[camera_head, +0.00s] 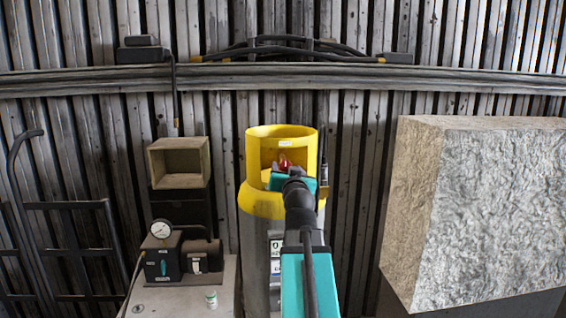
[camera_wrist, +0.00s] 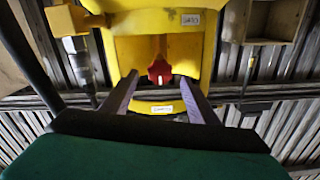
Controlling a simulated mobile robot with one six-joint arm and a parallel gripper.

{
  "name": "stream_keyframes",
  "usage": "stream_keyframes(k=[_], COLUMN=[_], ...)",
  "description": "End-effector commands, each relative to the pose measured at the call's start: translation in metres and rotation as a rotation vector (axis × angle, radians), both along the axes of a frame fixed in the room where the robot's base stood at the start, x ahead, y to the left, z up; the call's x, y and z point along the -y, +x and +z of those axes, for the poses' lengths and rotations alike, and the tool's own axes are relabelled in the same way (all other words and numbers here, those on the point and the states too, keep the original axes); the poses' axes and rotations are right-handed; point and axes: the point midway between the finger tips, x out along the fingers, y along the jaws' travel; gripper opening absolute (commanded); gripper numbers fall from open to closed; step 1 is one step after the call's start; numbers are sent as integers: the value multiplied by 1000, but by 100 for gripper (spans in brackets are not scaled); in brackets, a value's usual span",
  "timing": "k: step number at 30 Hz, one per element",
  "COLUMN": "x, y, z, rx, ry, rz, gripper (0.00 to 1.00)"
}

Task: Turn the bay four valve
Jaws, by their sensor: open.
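The red valve knob (camera_head: 285,163) sits inside the yellow shroud (camera_head: 256,150) on top of a grey cylinder, partly hidden behind my gripper (camera_head: 288,172) in the head view. In the wrist view the red knob (camera_wrist: 160,69), with a pale stripe, lies just beyond and between the two fingertips of my gripper (camera_wrist: 159,79). The fingers are apart, one on each side of the knob's line, with nothing held. Whether a finger touches the knob cannot be told. Small white labels on the yellow shroud (camera_wrist: 190,50) are too blurred to read.
A large rough stone-like block (camera_head: 480,215) stands at the right. At the left are an open box (camera_head: 180,163), a pressure gauge (camera_head: 161,229) on a dark unit, and a hand truck (camera_head: 60,206). The shroud walls closely surround the knob.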

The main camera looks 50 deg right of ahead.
Motion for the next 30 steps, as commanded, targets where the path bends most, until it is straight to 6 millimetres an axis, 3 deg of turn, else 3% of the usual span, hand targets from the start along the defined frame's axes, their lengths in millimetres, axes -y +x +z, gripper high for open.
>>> stream_keyframes(k=[13, 28, 30], x=[28, 33, 33], y=[33, 38, 38], z=[1, 0, 0], rx=[-1, 0, 0], ry=[1, 0, 0], rz=[0, 0, -1], gripper=[54, 54, 44])
